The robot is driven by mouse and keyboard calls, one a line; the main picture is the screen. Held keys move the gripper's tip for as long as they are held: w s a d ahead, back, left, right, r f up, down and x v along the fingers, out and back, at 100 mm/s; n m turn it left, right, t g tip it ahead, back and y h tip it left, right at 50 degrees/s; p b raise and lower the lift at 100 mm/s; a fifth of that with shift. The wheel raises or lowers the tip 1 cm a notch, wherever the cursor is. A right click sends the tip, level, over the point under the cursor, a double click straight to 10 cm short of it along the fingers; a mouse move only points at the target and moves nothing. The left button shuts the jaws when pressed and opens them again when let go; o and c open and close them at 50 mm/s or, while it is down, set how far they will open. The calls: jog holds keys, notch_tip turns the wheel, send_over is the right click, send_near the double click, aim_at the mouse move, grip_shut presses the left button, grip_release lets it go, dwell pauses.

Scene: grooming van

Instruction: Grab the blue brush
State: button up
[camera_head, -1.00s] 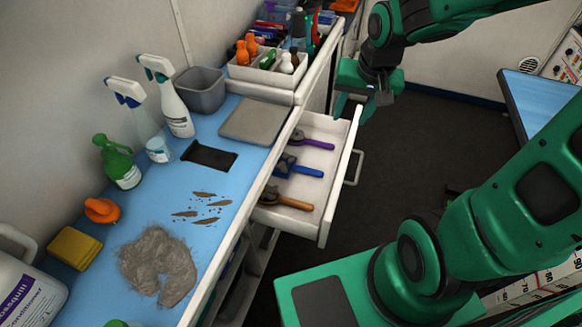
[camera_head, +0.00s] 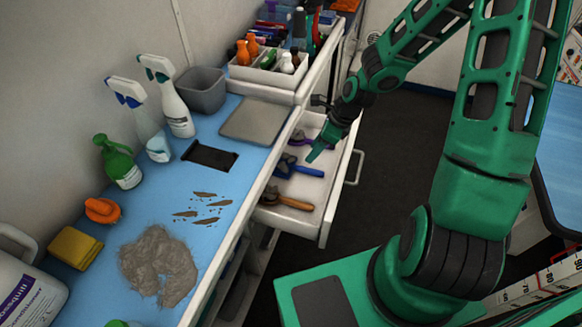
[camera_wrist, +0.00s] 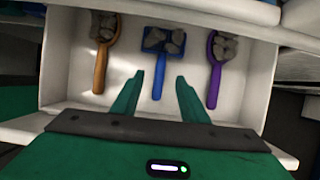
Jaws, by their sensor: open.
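The blue brush (camera_head: 298,167) lies in the open white drawer (camera_head: 324,230), between two other brushes. In the wrist view the blue brush (camera_wrist: 158,70) has a wide head with grey clumps on it, and its handle points toward my gripper. My gripper (camera_head: 318,148) is over the drawer, close to the blue handle's end. In the wrist view my gripper (camera_wrist: 159,82) is open and empty, with the blue handle showing between its two green fingers. I cannot tell the height left between fingers and handle.
A purple brush (camera_wrist: 216,75) and an orange-brown brush (camera_wrist: 100,68) lie on either side in the drawer. The blue counter (camera_head: 130,215) holds spray bottles and a fur pile (camera_head: 158,265). Dark floor (camera_head: 400,165) is free beside the drawer.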

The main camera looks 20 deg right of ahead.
send_over(301, 167)
jog(key=s+d, duration=0.2)
jog(key=f, duration=0.5)
jog(key=shift+w+a, duration=0.15)
jog(key=shift+w, duration=0.05)
jog(key=shift+x, duration=2.65)
jog(key=shift+w, duration=0.15)
grip_shut()
